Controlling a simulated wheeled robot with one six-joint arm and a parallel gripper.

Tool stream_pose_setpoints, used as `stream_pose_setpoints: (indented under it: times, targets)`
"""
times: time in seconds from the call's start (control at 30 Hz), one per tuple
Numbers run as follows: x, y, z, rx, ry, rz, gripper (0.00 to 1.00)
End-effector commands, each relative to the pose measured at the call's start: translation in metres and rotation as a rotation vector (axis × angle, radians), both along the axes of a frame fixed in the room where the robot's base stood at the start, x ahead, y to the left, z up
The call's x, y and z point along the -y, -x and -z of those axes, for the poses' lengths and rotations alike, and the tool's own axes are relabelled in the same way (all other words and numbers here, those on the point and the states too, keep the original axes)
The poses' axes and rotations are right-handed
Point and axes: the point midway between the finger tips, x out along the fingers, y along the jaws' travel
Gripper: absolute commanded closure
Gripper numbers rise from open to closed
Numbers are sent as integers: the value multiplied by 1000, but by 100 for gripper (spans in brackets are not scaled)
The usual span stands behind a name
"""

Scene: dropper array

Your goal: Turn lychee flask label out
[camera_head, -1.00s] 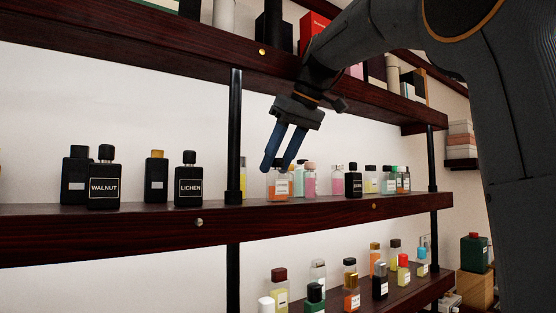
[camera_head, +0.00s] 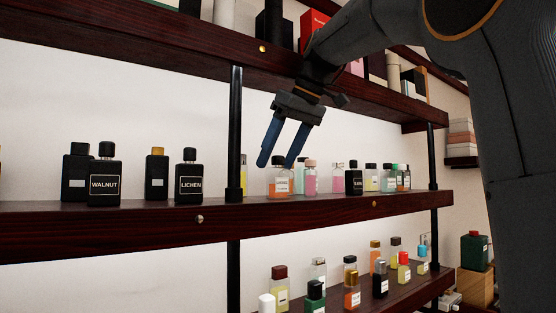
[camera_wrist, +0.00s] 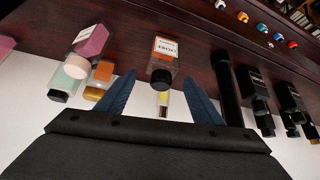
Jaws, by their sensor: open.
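A clear flask with orange liquid and a white label (camera_head: 280,185) stands on the middle shelf, its label facing the room. It also shows in the wrist view (camera_wrist: 165,55), where its lettering is upside down. I cannot read it surely as lychee. My gripper (camera_head: 276,163) is open, pointing down, with its blue fingers above and in front of this flask. In the wrist view my gripper (camera_wrist: 160,78) has one finger on each side of the flask's cap end, apart from the glass. A pink flask (camera_head: 310,180) stands just right; its label is not clear in the head view.
Black flasks reading WALNUT (camera_head: 105,184) and LICHEN (camera_head: 189,183) stand left of a black post (camera_head: 235,130). Several flasks, including a dark one (camera_head: 354,180), crowd the right. The upper shelf (camera_head: 150,40) overhangs; a lower shelf (camera_head: 405,298) holds more bottles.

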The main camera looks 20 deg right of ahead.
Motion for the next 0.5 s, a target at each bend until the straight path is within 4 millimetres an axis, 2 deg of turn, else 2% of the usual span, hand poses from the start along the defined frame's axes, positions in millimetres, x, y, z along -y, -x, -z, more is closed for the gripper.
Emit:
stream_pose_setpoints:
  times: [0.2,0.5]
  targets:
    - [8,11,-20,5,1,1,39]
    - [39,66,-18,4,1,6,39]
